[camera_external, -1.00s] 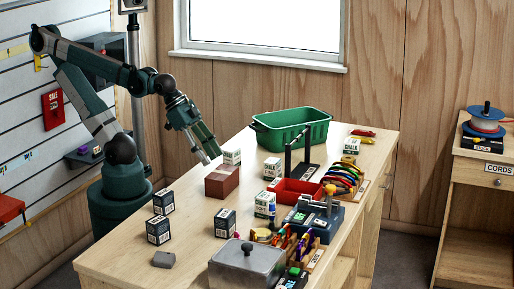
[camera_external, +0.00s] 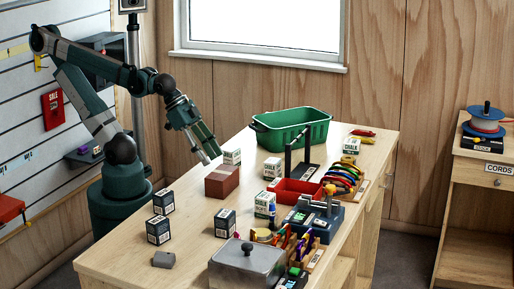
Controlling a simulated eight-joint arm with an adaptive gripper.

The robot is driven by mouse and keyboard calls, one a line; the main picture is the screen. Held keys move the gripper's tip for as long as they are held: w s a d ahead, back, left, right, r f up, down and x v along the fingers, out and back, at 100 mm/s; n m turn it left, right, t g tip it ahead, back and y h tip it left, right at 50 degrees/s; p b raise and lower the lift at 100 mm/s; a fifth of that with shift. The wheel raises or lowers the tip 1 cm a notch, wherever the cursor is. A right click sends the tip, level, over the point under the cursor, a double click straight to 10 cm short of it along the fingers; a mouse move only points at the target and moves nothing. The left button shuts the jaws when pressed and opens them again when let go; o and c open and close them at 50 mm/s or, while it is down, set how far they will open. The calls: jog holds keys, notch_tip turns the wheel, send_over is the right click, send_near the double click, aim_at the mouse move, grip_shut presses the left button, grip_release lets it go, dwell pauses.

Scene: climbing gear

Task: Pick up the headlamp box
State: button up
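Three small dark boxes with white labels stand on the workbench: one at the left edge (camera_external: 163,201), one just in front of it (camera_external: 159,230), and one farther right (camera_external: 225,222). The print is too small to tell which is the headlamp box. My gripper (camera_external: 212,156) points down above the back left of the bench, behind the dark boxes and near a reddish-brown block (camera_external: 222,181). Its two fingers show apart with nothing visible between them.
White chalk boxes (camera_external: 272,168) stand around the bench. A green bin (camera_external: 291,129) is at the back, a red tray (camera_external: 297,192) and coloured gear at right. A lidded metal container (camera_external: 247,267) and a grey block (camera_external: 164,259) are in front.

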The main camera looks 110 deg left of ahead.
jog(key=shift+o, duration=0.8)
jog(key=shift+r, duration=0.1)
notch_tip(320, 180, up, 11)
jog(key=w+d+f+m+g+h+p, duration=0.1)
jog(key=d+f+m+g+h+p, duration=0.2)
jog(key=d, duration=0.4)
jog(key=w+d+f+m+g+h, duration=0.1)
jog(key=w+d+f+m+h, duration=0.15)
jog(key=d+m, duration=0.35)
jog(key=s+d+r+m+g+h+p, duration=0.1)
jog(key=d+r+m+g+h+p, duration=0.1)
jog(key=d+m+h, duration=0.3)
jog(key=s+d+r+m+g+h+p, duration=0.1)
jog(key=d+r+m+g+h, duration=0.2)
jog(key=d+m, duration=0.3)
jog(key=shift+n, duration=0.3)
notch_tip(320, 180, down, 11)
jog(key=shift+s+d+r, duration=0.1)
jog(key=shift+s, duration=0.05)
